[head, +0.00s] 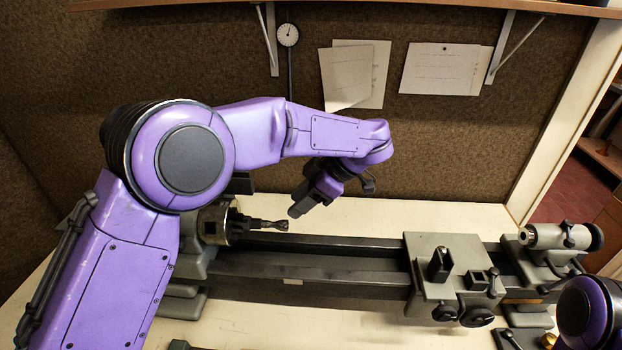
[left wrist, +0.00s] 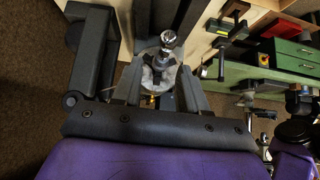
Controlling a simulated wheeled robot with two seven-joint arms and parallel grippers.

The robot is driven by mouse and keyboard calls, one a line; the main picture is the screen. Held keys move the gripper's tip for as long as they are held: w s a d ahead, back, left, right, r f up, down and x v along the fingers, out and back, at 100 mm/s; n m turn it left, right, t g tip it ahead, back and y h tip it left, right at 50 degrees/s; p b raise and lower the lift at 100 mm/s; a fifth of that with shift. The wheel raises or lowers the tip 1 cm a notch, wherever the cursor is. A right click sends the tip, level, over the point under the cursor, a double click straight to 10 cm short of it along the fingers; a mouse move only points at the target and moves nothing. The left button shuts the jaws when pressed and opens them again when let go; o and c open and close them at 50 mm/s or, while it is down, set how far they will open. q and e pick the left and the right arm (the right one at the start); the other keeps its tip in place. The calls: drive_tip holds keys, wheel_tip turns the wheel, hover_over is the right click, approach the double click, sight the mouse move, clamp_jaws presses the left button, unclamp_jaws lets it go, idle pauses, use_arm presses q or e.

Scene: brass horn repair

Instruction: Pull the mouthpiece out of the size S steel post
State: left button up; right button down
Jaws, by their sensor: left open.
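My left gripper (head: 299,207) hangs over the lathe bed, above and to the right of the chuck (head: 214,224). It points down and left. In the left wrist view its two fingers (left wrist: 161,72) stand apart, open, with the chuck (left wrist: 156,80) between and beyond them. A short stem (head: 268,224) sticks out rightward from the chuck. Its rounded silver end (left wrist: 168,39) looks like the mouthpiece on a steel post, but I cannot tell where one ends and the other begins. No size mark is readable. No finger visibly touches it. My right gripper is not in view.
The lathe bed (head: 310,262) runs right to the carriage (head: 437,262) and tailstock (head: 558,236). A small brass piece (head: 548,340) shows at the lower right. The brown back wall (head: 440,150) stands behind. The bed between stem and carriage is clear.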

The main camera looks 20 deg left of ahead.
sight(274, 223)
use_arm(q)
drive_tip(key=s+a+f+b, duration=0.2)
drive_tip(key=f+b, duration=0.1)
drive_tip(key=shift+s+a+b, duration=0.2)
drive_tip(key=shift+b, duration=0.2)
drive_tip(key=f, duration=0.1)
drive_tip(key=a+f+b, duration=0.1)
drive_tip(key=a+f, duration=0.1)
drive_tip(key=shift+w+a, duration=0.2)
drive_tip(key=shift+w, duration=0.05)
drive_tip(key=shift+s+a+f, duration=0.15)
drive_tip(key=shift+s+a, duration=0.25)
drive_tip(key=shift+w+d, duration=0.1)
drive_tip(key=shift+w, duration=0.05)
